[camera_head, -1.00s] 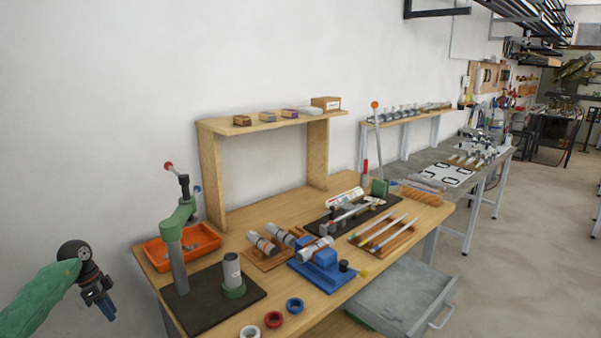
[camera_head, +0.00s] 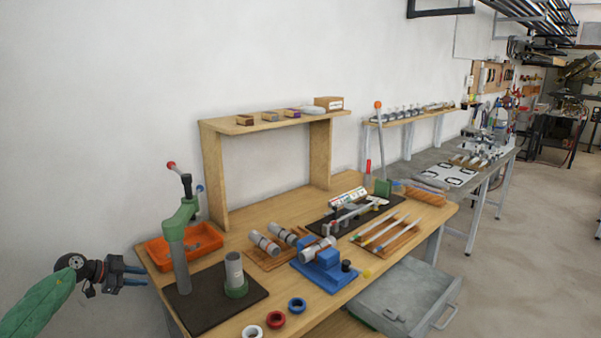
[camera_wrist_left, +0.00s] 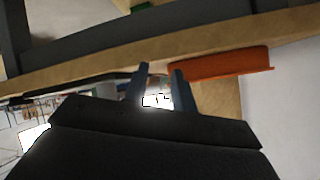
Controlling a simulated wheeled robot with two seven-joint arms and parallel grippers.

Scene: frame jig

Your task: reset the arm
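My left gripper (camera_head: 143,275) is at the left of the head view, just off the left edge of the wooden workbench (camera_head: 325,208). Its blue fingers point right, toward the bench and the orange tray (camera_head: 184,245). In the left wrist view the two fingers (camera_wrist_left: 160,70) stand apart with nothing between them. The bench edge and the orange tray (camera_wrist_left: 220,62) show beyond them. My right gripper is in neither view.
A green press (camera_head: 181,235) stands on a dark plate at the bench's left end. A wooden shelf (camera_head: 270,122), a blue fixture (camera_head: 324,263) and several rings and rods occupy the bench. An open grey drawer (camera_head: 405,295) juts out at the front right.

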